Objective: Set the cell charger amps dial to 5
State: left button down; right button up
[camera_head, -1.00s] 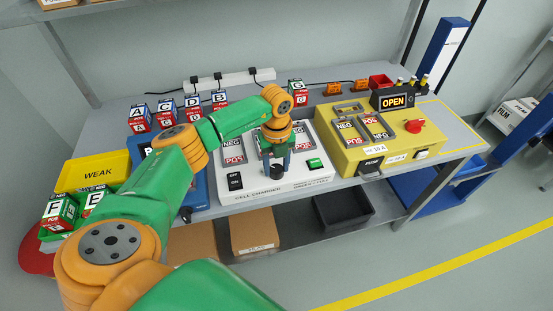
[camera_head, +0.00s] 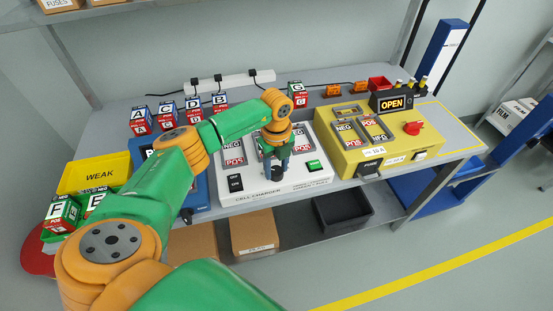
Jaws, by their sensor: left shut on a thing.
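The cell charger (camera_head: 245,196) is a white box on the bench with NEG and POS bays, an OFF/ON switch (camera_head: 236,182) and a green button (camera_head: 314,165). Its black amps dial (camera_head: 277,177) is at the front of the top face. My left gripper (camera_head: 276,170) points down at the dial and is shut on it. The dial's markings and pointer are too small or covered to read. My right gripper is not in view.
Lettered cells line the back left. A yellow WEAK bin (camera_head: 92,175) is at the left. A black bin (camera_head: 343,209) sits on the lower shelf.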

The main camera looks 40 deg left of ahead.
aim_at(276, 170)
pick_arm(q)
jog(key=shift+c, duration=1.6)
grip_release()
notch_tip(276, 170, up, 7)
jog(key=shift+r+b, duration=0.1)
jog(key=shift+b, duration=0.65)
jog(key=shift+a, duration=0.1)
